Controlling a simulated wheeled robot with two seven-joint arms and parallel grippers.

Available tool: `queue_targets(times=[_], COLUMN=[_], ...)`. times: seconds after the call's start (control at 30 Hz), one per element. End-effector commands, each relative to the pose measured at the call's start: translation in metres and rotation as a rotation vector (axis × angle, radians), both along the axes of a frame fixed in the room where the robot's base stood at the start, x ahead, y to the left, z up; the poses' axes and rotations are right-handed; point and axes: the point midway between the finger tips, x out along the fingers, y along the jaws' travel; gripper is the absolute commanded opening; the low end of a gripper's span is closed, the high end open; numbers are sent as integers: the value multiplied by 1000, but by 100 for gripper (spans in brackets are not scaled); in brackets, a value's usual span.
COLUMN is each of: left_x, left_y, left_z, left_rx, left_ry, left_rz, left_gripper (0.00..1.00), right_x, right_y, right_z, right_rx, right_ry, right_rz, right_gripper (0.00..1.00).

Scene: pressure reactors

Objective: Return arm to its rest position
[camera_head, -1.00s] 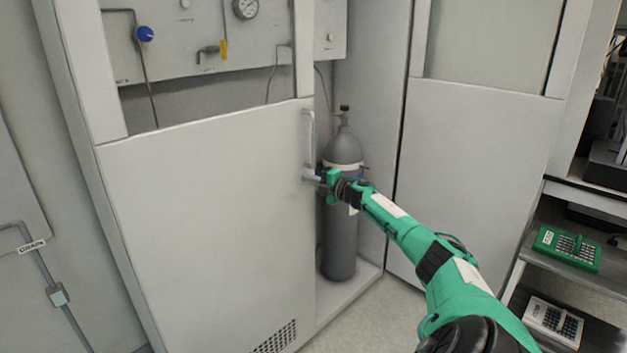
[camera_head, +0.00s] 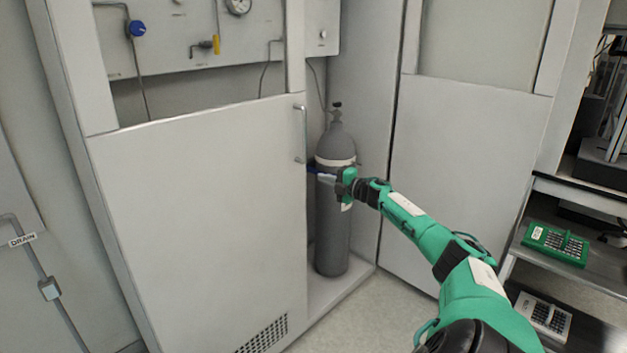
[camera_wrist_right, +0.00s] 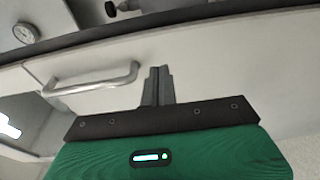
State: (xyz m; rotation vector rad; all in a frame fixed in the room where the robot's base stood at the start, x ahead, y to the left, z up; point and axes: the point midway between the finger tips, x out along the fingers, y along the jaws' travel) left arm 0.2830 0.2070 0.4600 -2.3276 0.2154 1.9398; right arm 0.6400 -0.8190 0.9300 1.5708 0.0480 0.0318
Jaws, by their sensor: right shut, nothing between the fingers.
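My right arm (camera_head: 436,244) is green and black and reaches from the lower right toward the edge of a white cabinet door (camera_head: 205,215). My right gripper (camera_head: 315,171) is shut and empty, just below and right of the door's handle (camera_head: 300,133), in front of a grey gas cylinder (camera_head: 333,205). In the right wrist view, the closed fingers (camera_wrist_right: 158,85) show upright with nothing between them. The handle (camera_wrist_right: 92,84) lies to their left, apart from them. My left gripper is not in view.
The cylinder stands in the cabinet opening. A second white panel (camera_head: 466,175) stands to the right. A shelf unit at far right holds a green case (camera_head: 555,243) and a light tray (camera_head: 543,316). Grey floor (camera_head: 375,312) is clear below the arm.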

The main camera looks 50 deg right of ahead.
Motion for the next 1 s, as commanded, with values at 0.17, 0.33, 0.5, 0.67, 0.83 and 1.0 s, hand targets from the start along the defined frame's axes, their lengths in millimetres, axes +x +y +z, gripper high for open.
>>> queue_targets(times=[0.17,0.33,0.5,0.67,0.83,1.0], left_x=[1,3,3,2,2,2], left_y=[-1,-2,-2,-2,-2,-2], left_z=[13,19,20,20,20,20], left_rx=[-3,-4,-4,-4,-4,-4], left_ry=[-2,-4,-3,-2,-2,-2], left_rz=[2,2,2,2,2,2], left_gripper=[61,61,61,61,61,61], right_x=[-24,-35,-37,-35,-21,-14], right_y=[-20,-28,-30,-27,6,75], right_z=[-1,0,0,-5,-63,-169], right_rx=[-2,-1,-1,6,89,256], right_ry=[2,1,1,3,40,122], right_rz=[-1,0,0,-2,-40,-141], right_gripper=[0,0,0,0,0,0])
